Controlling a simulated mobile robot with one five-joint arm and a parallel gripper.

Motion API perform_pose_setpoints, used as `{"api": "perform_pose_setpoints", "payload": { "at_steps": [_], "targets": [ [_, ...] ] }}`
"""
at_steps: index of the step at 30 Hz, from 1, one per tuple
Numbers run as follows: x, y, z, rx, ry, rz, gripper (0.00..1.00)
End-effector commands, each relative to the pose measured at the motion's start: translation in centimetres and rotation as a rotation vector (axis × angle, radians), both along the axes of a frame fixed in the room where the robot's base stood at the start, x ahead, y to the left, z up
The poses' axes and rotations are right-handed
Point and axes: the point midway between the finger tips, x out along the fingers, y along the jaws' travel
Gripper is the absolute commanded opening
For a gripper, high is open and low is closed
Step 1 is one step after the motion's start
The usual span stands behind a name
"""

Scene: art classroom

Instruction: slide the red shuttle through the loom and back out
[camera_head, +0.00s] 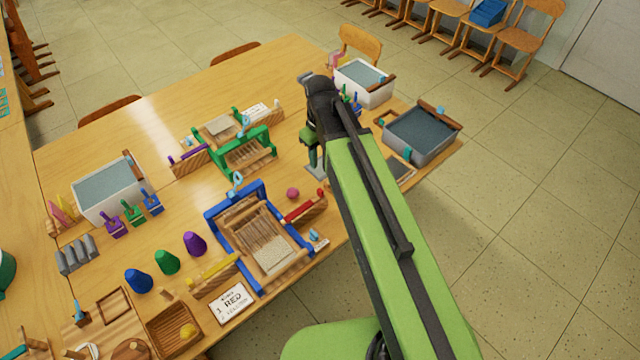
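The red shuttle (304,211) lies in a small wooden holder (312,219) just right of the blue-framed loom (211,226). The loom stands near the table's front edge, with warp threads and a pale woven patch at its lower right. A green-framed loom (228,166) stands farther back. My gripper (315,168) hangs from my green arm, right of the green loom and behind the red shuttle. It looks apart from the shuttle. Its fingers are small and partly hidden by my arm, so their opening is unclear.
A yellow shuttle (212,277) lies left of the blue loom, beside a card (231,303) reading "1 RED". A pink ball (293,193) sits between loom and gripper. Purple, green and blue cones (138,281) stand left. Grey-filled bins (425,150) stand at the right end.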

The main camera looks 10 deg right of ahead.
Motion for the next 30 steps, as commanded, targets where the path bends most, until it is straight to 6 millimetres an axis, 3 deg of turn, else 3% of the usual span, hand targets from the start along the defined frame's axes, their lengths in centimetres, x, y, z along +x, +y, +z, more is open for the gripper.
{"api": "perform_pose_setpoints", "payload": {
  "at_steps": [8, 30],
  "targets": [
    [0.0, 0.0, -2.5, 0.0, 0.0, -0.002, 0.36],
    [0.0, -0.1, -16.9, 0.0, 0.0, -0.003, 0.36]
  ]
}}
